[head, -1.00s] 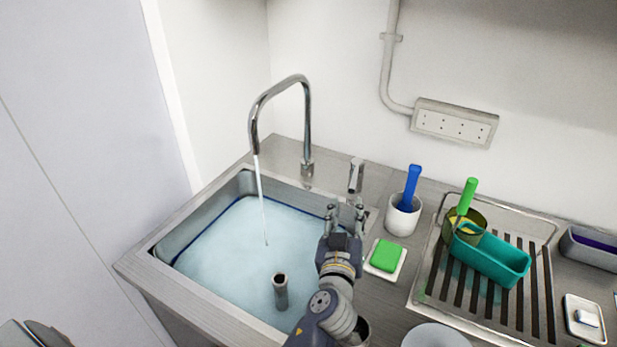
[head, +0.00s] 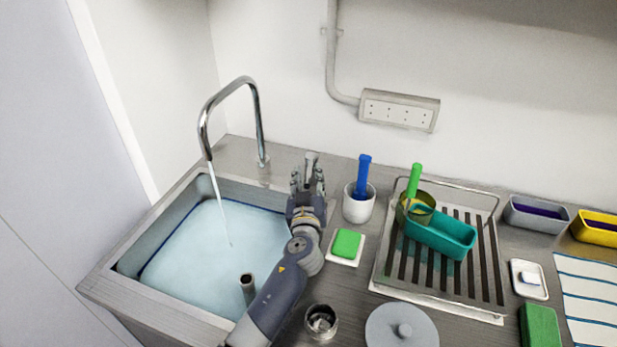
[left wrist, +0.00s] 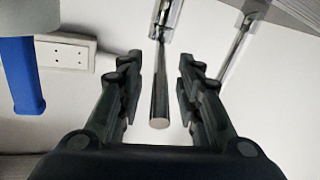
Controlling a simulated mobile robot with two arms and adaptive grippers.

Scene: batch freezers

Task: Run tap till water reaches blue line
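The curved metal tap (head: 258,120) stands at the back of the sink (head: 105,285), and a thin stream of water (head: 221,205) runs from it. Pale blue water (head: 200,250) fills much of the sink. A dark blue line (head: 165,235) shows on the wall at or just above the water's edge; I cannot tell the exact gap. My left gripper (head: 307,182) is open at the tap lever (head: 311,160) behind it. In the left wrist view the lever (left wrist: 159,95) lies between the two spread fingers (left wrist: 160,95), with gaps on both sides. My right gripper is not in view.
A standpipe (head: 248,288) rises from the water. Right of the sink are a white cup with a blue-handled brush (head: 358,207), a green sponge (head: 346,243) and a drying rack (head: 440,305) holding a teal container (head: 442,236). A metal pot (head: 320,321) stands near my left arm.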

